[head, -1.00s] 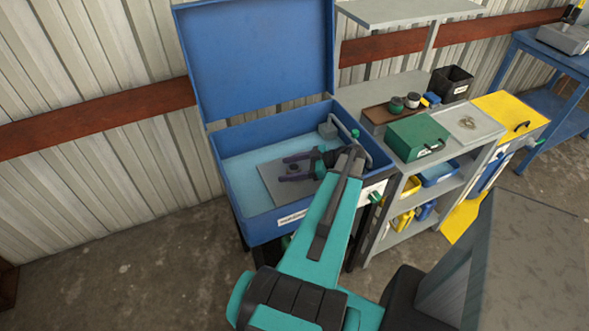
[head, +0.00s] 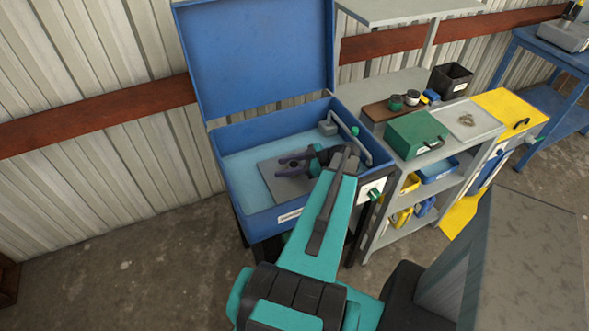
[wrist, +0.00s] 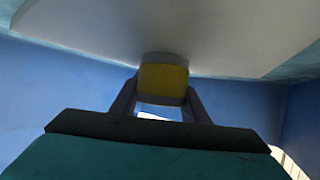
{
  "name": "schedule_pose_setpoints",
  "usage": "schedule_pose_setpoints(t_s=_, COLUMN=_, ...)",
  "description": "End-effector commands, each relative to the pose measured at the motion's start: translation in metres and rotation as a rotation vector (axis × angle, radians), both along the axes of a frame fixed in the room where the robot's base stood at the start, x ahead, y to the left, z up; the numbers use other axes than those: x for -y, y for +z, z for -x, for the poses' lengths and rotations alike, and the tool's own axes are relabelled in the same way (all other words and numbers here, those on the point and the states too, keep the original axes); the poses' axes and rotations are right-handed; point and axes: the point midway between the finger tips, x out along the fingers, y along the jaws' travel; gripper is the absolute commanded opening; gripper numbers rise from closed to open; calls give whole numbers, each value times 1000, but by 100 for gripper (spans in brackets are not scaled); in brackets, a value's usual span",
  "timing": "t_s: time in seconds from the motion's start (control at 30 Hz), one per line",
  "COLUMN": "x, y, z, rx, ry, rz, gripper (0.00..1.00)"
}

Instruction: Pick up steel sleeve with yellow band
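The steel sleeve with the yellow band (wrist: 163,82) is between the fingers of my gripper (wrist: 163,100) in the wrist view. Its grey ends show above and below the wide yellow band. Both fingers appear to press against its sides. In the head view my gripper (head: 292,165) is low inside the blue wash tank, over a grey plate (head: 268,184). The sleeve is small and dark there, mostly hidden by the fingers. I cannot tell whether it is touching the plate or just clear of it.
The blue tank (head: 227,191) has walls around my gripper and a raised lid (head: 255,55) behind. A pipe with a green knob (head: 355,131) stands at its right inside. A grey shelf unit to the right holds a green box (head: 416,134) and a black bin (head: 450,80).

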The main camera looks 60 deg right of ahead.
Motion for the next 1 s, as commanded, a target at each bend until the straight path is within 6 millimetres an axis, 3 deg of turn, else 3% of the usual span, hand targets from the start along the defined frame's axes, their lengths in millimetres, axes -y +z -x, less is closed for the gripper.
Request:
schedule_pose_setpoints(t_s=0.03, x=0, y=0, z=0, rx=0, ry=0, rz=0, gripper=21)
schedule_pose_setpoints(t_s=0.13, x=0, y=1, z=0, rx=1, ry=0, rz=0, gripper=7)
schedule_pose_setpoints(t_s=0.57, x=0, y=6, z=0, rx=2, ry=1, rz=1, gripper=7)
schedule_pose_setpoints(t_s=1.0, x=-1, y=47, z=0, rx=2, ry=0, rz=2, gripper=7)
